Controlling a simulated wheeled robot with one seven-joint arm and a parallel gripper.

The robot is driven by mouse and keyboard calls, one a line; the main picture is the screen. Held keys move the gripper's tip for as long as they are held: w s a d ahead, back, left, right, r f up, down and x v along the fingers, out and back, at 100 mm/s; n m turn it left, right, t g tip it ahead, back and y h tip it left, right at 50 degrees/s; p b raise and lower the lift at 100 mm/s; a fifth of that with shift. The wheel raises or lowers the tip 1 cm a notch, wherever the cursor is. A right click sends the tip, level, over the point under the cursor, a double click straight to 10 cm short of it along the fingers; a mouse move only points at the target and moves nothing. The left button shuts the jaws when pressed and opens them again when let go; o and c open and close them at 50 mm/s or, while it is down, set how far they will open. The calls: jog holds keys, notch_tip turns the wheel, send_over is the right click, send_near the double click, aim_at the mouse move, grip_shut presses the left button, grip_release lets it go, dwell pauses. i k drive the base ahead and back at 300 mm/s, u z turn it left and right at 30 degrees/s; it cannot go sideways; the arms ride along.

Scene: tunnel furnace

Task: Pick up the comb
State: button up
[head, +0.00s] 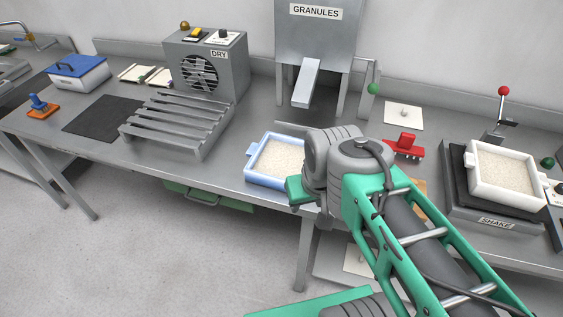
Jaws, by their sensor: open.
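A red piece with a raised handle and what look like short teeth along its lower edge, likely the comb (404,147), lies on the steel bench right of centre. It sits just behind and right of my arm's grey joint, apart from it in the picture. My arm reaches up from the lower right. A small green part of it shows left of the joint, beside the blue tray. My gripper's fingers do not show in the head view, so their place relative to the red piece cannot be seen.
A blue tray (250,164) of granules stands left of my arm. A white tray (476,184) of granules sits on the shaker at right. The granules hopper (318,45) stands behind. A slatted rack (165,139) and dryer (235,75) stand left. My arm hides some of the bench.

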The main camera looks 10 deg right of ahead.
aim_at(403, 145)
jog(key=z, duration=0.05)
jog(key=k, duration=0.55)
jog(key=z, duration=0.95)
jog(key=i, duration=1)
